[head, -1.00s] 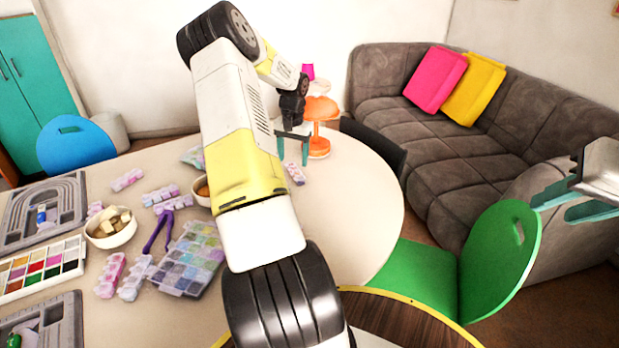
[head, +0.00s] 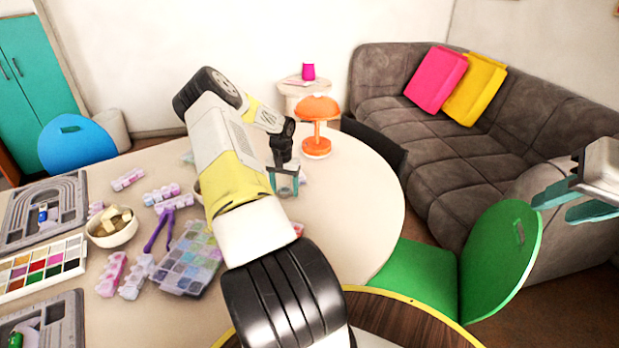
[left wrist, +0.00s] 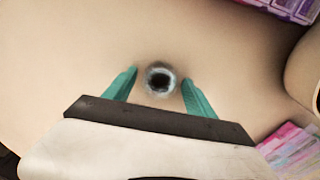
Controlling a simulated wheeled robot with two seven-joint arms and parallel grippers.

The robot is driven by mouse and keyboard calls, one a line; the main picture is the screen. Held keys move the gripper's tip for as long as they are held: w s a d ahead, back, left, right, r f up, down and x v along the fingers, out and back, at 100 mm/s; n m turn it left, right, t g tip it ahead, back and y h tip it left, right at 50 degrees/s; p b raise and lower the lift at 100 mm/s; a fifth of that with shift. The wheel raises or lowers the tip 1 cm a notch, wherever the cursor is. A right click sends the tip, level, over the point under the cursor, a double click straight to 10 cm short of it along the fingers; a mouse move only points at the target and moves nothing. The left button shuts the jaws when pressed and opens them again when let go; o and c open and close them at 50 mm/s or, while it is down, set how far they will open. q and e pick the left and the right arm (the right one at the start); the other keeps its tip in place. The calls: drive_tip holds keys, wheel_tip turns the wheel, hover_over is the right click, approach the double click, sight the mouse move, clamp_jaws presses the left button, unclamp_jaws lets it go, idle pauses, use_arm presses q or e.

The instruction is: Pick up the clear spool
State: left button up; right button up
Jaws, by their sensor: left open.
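The clear spool (left wrist: 160,81) shows end-on in the left wrist view, as a small pale ring with a dark hole, on the beige table. My left gripper (head: 284,182) is open and points down over the right part of the table. In the left wrist view its two teal fingers stand on either side of the spool, with a gap to each. In the head view I cannot clearly make out the spool at the fingers. My right gripper (head: 573,202) is open and empty at the right edge, away from the table.
An orange lamp (head: 317,125) stands behind my left gripper. Bead boxes (head: 187,258), a bowl (head: 112,228), a purple tool (head: 158,232), a paint set (head: 42,266) and grey bead boards (head: 45,210) lie to the left. A green chair (head: 500,262) stands at right.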

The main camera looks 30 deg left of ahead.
use_arm(q)
drive_tip(key=shift+c, duration=0.3)
drive_tip(key=c, duration=1.2)
drive_tip(key=shift+r, duration=0.2)
